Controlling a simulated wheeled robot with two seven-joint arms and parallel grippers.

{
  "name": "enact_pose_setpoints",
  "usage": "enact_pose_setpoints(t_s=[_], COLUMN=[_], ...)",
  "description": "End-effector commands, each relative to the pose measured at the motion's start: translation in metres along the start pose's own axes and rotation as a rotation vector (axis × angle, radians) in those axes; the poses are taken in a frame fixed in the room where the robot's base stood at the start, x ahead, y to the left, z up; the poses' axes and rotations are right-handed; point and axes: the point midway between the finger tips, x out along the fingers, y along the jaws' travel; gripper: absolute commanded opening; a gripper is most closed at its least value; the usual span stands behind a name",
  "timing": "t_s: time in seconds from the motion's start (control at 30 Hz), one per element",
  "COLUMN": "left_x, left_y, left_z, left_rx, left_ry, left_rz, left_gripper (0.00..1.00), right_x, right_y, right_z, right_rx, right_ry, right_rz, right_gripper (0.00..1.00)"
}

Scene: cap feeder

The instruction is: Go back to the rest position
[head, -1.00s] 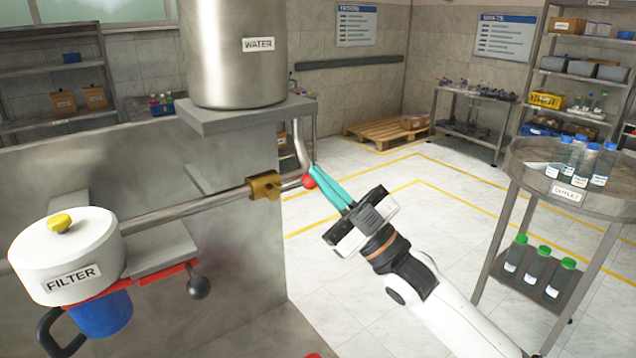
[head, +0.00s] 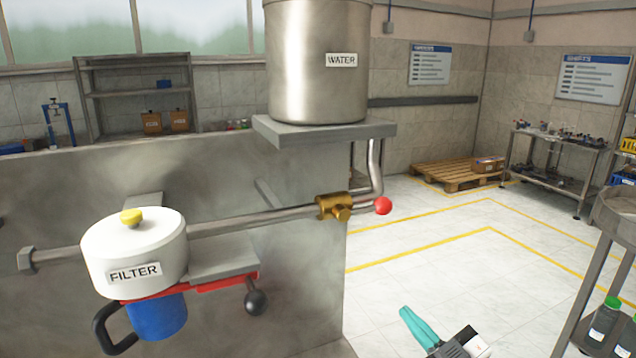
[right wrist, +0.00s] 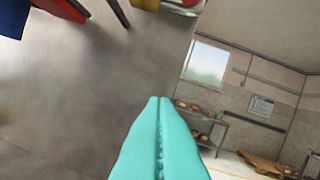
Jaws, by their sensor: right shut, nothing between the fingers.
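My right gripper (head: 408,314) is low at the bottom of the head view, right of the grey panel, clear of everything around it. Its teal fingers (right wrist: 158,125) are shut with nothing between them, as the right wrist view shows. The brass valve (head: 334,207) with its red knob (head: 383,206) sits on the pipe under the water tank (head: 318,75), above and left of the gripper and apart from it. My left gripper is not in view.
A white filter housing (head: 133,250) with a black ball-ended lever (head: 255,301) is mounted on the grey panel (head: 300,300) at left. A round-topped steel cart (head: 617,212) stands at the right edge, with green-capped bottles on its lower shelf. Open tiled floor lies between.

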Motion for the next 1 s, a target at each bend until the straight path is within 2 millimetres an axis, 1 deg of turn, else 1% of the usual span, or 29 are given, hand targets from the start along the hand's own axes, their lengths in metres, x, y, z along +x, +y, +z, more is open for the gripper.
enact_pose_setpoints(t_s=[0.03, 0.07, 0.1, 0.17, 0.2, 0.27, 0.3, 0.4, 0.47, 0.5, 0.63, 0.77, 0.8, 0.97, 1.0], left_x=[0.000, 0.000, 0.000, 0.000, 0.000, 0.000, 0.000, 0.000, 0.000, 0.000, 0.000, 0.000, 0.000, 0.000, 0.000], left_y=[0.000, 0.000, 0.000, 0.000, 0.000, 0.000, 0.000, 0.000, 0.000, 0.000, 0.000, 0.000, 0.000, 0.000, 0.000], left_z=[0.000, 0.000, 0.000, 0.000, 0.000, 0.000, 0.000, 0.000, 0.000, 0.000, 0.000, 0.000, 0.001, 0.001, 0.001], left_rx=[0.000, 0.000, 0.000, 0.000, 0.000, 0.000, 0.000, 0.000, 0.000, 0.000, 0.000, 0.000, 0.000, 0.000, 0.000], left_ry=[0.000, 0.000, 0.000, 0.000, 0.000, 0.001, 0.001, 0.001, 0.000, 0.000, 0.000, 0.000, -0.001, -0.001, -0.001], left_rz=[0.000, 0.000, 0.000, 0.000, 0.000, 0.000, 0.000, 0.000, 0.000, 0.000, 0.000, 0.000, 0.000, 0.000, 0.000], left_gripper=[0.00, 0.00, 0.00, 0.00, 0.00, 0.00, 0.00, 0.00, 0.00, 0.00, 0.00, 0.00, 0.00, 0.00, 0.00], right_x=[-0.013, -0.021, -0.034, -0.058, -0.076, -0.103, -0.120, -0.161, -0.184, -0.198, -0.243, -0.286, -0.282, -0.280, -0.281], right_y=[0.013, 0.019, 0.028, 0.042, 0.050, 0.063, 0.071, 0.087, 0.097, 0.102, 0.120, 0.137, 0.138, 0.149, 0.153], right_z=[-0.028, -0.044, -0.065, -0.093, -0.110, -0.131, -0.142, -0.161, -0.168, -0.172, -0.178, -0.177, -0.190, -0.233, -0.245], right_rx=[0.043, 0.062, 0.089, 0.128, 0.155, 0.193, 0.214, 0.264, 0.292, 0.308, 0.362, 0.414, 0.409, 0.408, 0.408], right_ry=[0.131, 0.208, 0.315, 0.475, 0.579, 0.725, 0.810, 0.997, 1.093, 1.153, 1.336, 1.507, 1.507, 1.518, 1.523], right_rz=[-0.011, -0.017, -0.024, -0.034, -0.041, -0.048, -0.052, -0.060, -0.063, -0.065, -0.070, -0.072, -0.070, -0.061, -0.059], right_gripper=[0.00, 0.00, 0.00, 0.00, 0.00, 0.00, 0.00, 0.00, 0.00, 0.00, 0.00, 0.00, 0.00, 0.00, 0.00])
